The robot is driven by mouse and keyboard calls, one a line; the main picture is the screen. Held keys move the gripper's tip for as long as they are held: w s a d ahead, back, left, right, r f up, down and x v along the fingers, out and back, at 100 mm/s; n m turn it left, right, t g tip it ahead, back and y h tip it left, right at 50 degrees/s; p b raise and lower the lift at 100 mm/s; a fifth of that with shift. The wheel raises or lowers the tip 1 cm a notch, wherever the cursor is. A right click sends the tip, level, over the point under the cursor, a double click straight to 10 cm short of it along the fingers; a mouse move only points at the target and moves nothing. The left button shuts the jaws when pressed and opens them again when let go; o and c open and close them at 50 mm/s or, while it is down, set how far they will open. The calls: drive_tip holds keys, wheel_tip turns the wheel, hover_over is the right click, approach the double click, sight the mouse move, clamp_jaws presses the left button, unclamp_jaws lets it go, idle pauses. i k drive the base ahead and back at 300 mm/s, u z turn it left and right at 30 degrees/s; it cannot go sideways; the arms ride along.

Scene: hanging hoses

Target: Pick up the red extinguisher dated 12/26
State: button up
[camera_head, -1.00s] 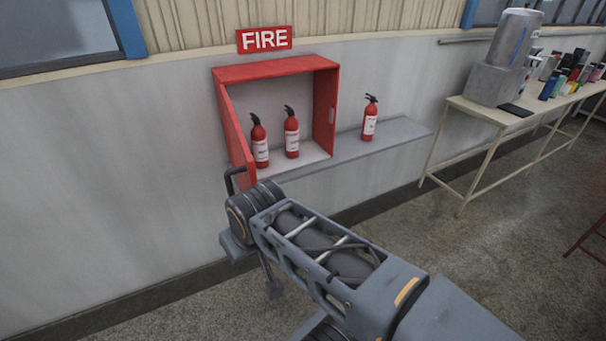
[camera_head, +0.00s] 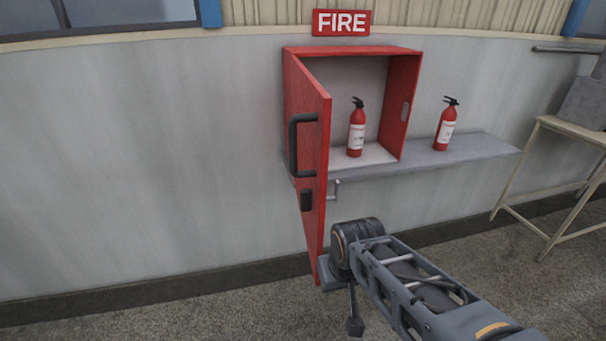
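A red extinguisher (camera_head: 356,136) with a black top and white label stands upright in the open red cabinet (camera_head: 352,51). A second red extinguisher (camera_head: 445,130) stands upright on the grey shelf (camera_head: 460,155), right of the cabinet. The labels are too small for me to read any date. The cabinet door (camera_head: 311,125) stands open towards me and covers the cabinet's left part. My arm reaches in from the lower right, its wrist below the cabinet near the door's lower edge. A dark part hangs under the wrist. I cannot make out my gripper's fingers or anything held.
The door has a black handle (camera_head: 296,145) and juts out left of my wrist. A red FIRE sign (camera_head: 341,22) hangs above the cabinet. A pale table (camera_head: 560,135) stands at the right. The floor at the lower left is clear.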

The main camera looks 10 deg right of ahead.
sight(357, 120)
drive_tip(key=u, duration=1.95)
drive_tip(key=k, duration=1.05)
drive_tip(key=z, duration=2)
drive_tip(key=i, duration=0.5)
drive_tip(key=u, duration=0.05)
